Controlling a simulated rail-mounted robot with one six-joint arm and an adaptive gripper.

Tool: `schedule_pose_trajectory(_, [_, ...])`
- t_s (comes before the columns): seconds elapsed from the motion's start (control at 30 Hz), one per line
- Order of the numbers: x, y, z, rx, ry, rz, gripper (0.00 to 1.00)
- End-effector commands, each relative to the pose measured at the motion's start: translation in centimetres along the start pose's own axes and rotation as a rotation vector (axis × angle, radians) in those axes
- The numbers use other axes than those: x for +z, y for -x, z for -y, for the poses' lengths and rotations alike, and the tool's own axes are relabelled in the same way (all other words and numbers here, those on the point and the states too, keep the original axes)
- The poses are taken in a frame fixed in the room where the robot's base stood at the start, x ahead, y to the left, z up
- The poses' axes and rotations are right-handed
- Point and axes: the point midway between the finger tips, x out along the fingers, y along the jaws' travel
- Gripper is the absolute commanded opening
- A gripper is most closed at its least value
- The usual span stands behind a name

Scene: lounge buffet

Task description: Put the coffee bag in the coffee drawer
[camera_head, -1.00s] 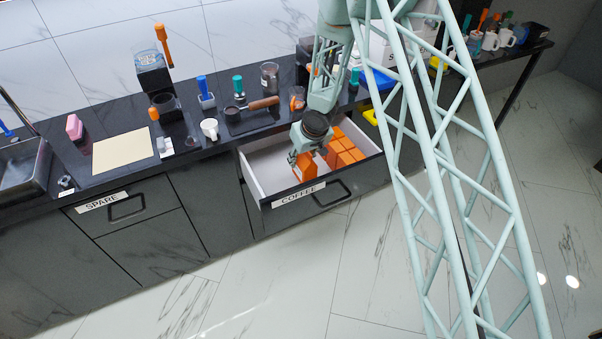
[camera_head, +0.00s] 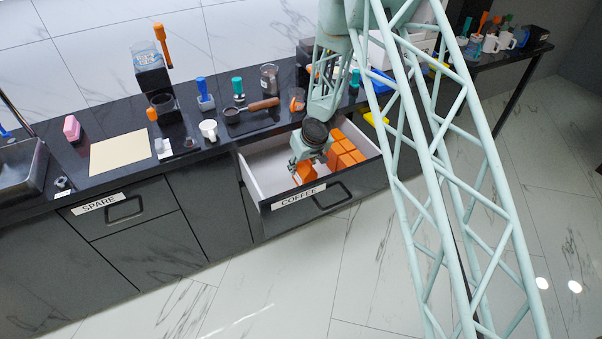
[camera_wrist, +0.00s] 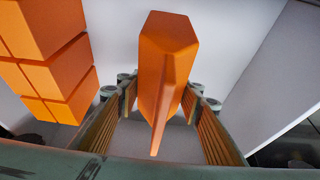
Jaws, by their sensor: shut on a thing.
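The orange coffee bag (camera_head: 307,173) is inside the open drawer labelled COFFEE (camera_head: 254,175), close behind its front panel, which hides the bag's lower part. My gripper (camera_head: 298,171) reaches down into the drawer and is shut on the bag. In the wrist view the bag (camera_wrist: 166,60) stands between the two fingers of my gripper (camera_wrist: 160,112), its narrow folded edge toward the camera. Whether the bag touches the drawer floor cannot be told.
Several orange bags (camera_head: 345,150) stand grouped in the drawer's right part; they show at left in the wrist view (camera_wrist: 50,60). The drawer's left part is bare. The counter above holds a portafilter (camera_head: 250,109), a white mug (camera_head: 209,130) and a beige board (camera_head: 120,150).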

Motion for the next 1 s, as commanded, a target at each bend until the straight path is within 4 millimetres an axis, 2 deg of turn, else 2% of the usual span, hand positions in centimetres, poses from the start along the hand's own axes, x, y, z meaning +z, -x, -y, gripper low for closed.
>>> schedule_pose_trajectory(0.4, [1.1,-2.8,0.0,0.0,0.0,-0.001,0.18])
schedule_pose_trajectory(1.0, [1.3,-3.2,0.0,0.0,0.0,0.0,0.18])
